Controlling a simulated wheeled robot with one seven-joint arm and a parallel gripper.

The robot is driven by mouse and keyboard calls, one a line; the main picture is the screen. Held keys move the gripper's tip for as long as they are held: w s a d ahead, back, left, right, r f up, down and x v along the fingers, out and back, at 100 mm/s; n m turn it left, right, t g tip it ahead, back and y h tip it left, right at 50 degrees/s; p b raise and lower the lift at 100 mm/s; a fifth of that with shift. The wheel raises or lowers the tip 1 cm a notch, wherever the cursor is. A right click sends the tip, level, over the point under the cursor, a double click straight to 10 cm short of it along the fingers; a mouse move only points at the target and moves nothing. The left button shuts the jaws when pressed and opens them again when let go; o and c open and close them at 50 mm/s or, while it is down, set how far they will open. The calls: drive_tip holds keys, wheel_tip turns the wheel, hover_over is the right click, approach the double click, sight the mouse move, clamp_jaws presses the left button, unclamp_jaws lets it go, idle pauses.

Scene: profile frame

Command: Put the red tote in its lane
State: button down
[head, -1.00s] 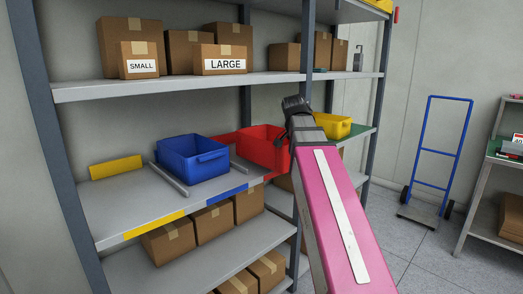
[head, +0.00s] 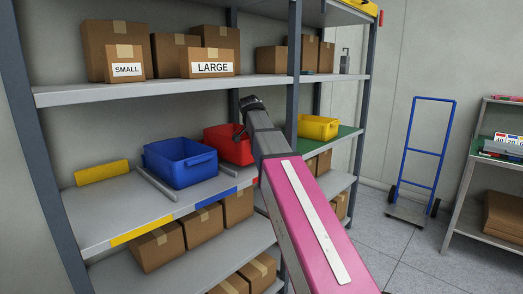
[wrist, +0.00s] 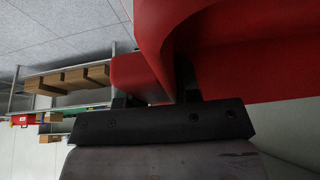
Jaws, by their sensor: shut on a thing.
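The red tote (head: 222,146) is in the head view, right of the blue tote, above the shelf section with the red edge strip (head: 255,181). Its right side is hidden by my arm and the rack post. My gripper (head: 240,133) is at the tote's right front side, partly hidden by my wrist. In the wrist view, my gripper's dark fingers (wrist: 155,95) are shut on the red tote (wrist: 240,50), whose wall fills the upper right. I cannot tell whether its base touches the shelf.
The blue tote (head: 180,163) stands in the middle lane between grey dividers (head: 155,184). A yellow tote (head: 318,127) sits on a green surface right of the rack post (head: 293,90). Boxes fill the shelves above and below.

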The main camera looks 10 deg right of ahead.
drive_tip(key=shift+f, duration=1.55)
drive_tip(key=c, duration=0.8)
unclamp_jaws()
drive_tip(key=shift+s+a+r, duration=0.15)
drive_tip(key=shift+r, duration=0.45)
drive_tip(key=v, duration=0.4)
drive_tip(key=shift+a+r, duration=0.1)
drive_tip(key=shift+r, duration=0.05)
drive_tip(key=s+a, duration=0.2)
drive_tip(key=a, duration=0.1)
drive_tip(key=s+a, duration=0.5)
drive_tip(key=a, duration=0.1)
drive_tip(key=shift+s+a, duration=0.15)
drive_tip(key=shift+a, duration=0.05)
